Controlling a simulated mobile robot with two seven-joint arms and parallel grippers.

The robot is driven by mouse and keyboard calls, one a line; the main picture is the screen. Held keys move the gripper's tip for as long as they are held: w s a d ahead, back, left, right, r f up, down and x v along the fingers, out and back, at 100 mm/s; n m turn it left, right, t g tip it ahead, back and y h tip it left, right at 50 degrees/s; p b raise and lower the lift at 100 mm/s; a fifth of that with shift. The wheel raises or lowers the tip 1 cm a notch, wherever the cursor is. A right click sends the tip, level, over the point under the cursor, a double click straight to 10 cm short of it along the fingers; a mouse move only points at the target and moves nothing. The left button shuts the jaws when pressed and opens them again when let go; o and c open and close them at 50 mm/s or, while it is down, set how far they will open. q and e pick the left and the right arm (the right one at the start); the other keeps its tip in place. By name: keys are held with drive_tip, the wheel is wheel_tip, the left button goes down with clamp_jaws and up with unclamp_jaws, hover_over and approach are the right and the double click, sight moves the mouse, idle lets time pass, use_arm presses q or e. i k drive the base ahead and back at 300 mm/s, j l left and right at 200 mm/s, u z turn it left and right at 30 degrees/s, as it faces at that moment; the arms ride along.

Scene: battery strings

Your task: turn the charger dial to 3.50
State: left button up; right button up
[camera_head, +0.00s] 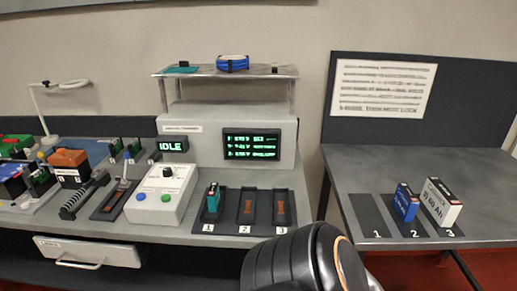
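The charger dial (168,172) is a small dark knob on top of a white control box (176,198) on the left bench. A small display (172,145) behind the box reads IDLE. The dial's setting is too small to read. A larger dark screen (251,145) with lines of green text is set in the grey cabinet behind. Neither gripper is in view. A black rounded link of my own arm fills the bottom centre.
Right of the box are numbered bays (243,228), with a green-topped cell in bay 1. A ribbed dark tool (83,195) and a lever block (115,200) lie to the left. A blue battery (405,203) and a white battery (440,203) stand on the right table.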

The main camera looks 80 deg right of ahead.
sight(167, 172)
drive_tip(key=z, duration=2.25)
